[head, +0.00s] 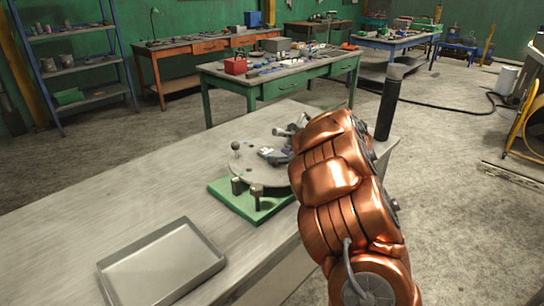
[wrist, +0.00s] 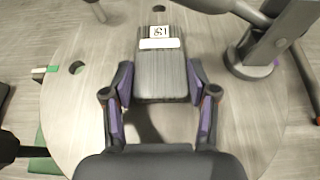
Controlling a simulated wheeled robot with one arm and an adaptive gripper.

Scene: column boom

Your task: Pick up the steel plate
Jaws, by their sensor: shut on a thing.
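The steel plate (wrist: 161,80) is a dark grey rectangular piece with a white label and printed marks at its far end. In the wrist view it lies between the two purple-padded fingers of my gripper (wrist: 160,88), which is shut on its sides near the close end. The plate is over a round grey disc (wrist: 75,115); I cannot tell whether it touches the disc. In the head view the disc (head: 250,172) sits above a green base (head: 240,205), and my copper arm hides much of my gripper and the disc's right side.
A dark clamp-like post (wrist: 262,50) stands on the disc at the right, close to the plate. A knobbed pin (head: 235,148) rises on the disc's left. An empty metal tray (head: 162,265) lies on the bench front, and a black cylinder (head: 387,108) stands behind my arm.

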